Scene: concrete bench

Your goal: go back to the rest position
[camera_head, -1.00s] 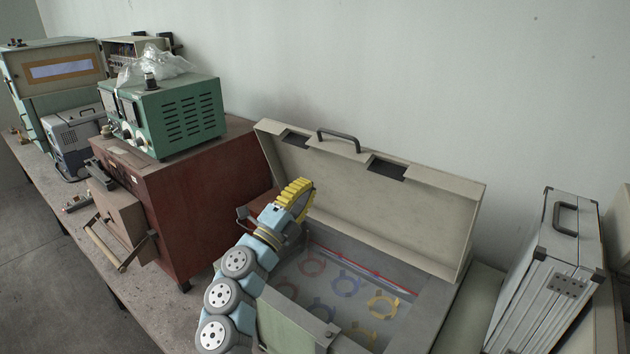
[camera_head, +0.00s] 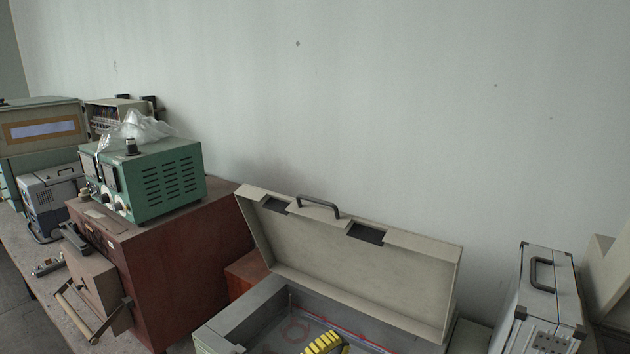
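The rest of my arm is below the picture. The open grey case (camera_head: 243,310) has its beige lid (camera_head: 350,262) raised against the wall side. A red ring-like marking shows on the part of the case floor that is in view.
A dark red cabinet (camera_head: 190,270) carries a green instrument box (camera_head: 160,183) with clear plastic on top. A silver case (camera_head: 540,300) stands at the right. More equipment fills the far left. The wall above is bare.

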